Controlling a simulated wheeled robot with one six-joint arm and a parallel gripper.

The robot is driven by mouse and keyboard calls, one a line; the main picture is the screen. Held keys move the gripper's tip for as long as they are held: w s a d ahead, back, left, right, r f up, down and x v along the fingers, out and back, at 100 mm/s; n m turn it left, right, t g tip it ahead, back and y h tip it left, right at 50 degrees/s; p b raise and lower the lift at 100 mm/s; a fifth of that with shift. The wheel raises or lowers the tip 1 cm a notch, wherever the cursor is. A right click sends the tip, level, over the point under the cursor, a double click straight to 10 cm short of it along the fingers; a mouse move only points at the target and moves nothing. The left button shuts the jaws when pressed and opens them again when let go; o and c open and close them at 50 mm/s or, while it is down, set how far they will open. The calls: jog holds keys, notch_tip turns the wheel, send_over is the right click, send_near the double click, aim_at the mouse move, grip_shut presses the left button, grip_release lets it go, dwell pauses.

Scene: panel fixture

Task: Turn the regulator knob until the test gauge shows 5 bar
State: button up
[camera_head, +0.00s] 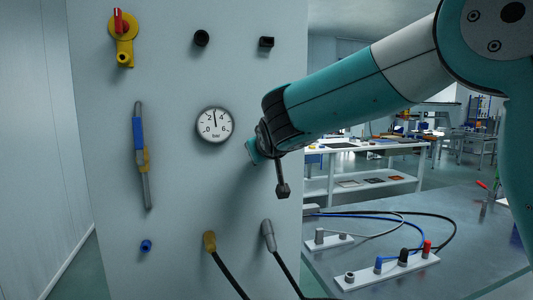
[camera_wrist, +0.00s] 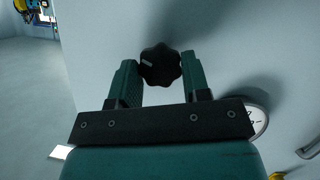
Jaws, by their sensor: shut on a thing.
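The regulator knob (camera_wrist: 163,68) is black and lobed, with a white mark on its left side in the wrist view. My gripper (camera_wrist: 161,76) has one teal finger on each side of it and is shut on it. In the head view my gripper (camera_head: 254,151) is at the panel, right of and below the gauge, and hides the knob. The test gauge (camera_head: 214,124) is round and white, marked 0, 2, 4, 6 bar. Its needle points nearly straight up, between 2 and 4, at about 3. Part of the gauge (camera_wrist: 259,120) shows behind my gripper in the wrist view.
The pale panel (camera_head: 180,80) also bears a yellow valve with a red handle (camera_head: 119,25), a blue-and-yellow tube fitting (camera_head: 141,150), black fittings at the top and two hose connectors (camera_head: 210,241) below. A bench (camera_head: 460,235) with cables and connector strips stands to the right.

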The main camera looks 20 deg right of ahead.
jog(key=shift+f+n+h, duration=0.1)
jog(key=shift+n+h, duration=0.2)
jog(key=shift+n, duration=0.2)
dwell(0.3)
jog(key=o, duration=0.9)
jog(key=b+v, duration=0.3)
jog(key=v, duration=1.4)
jog(key=shift+s+a, duration=0.1)
jog(key=shift+s, duration=0.15)
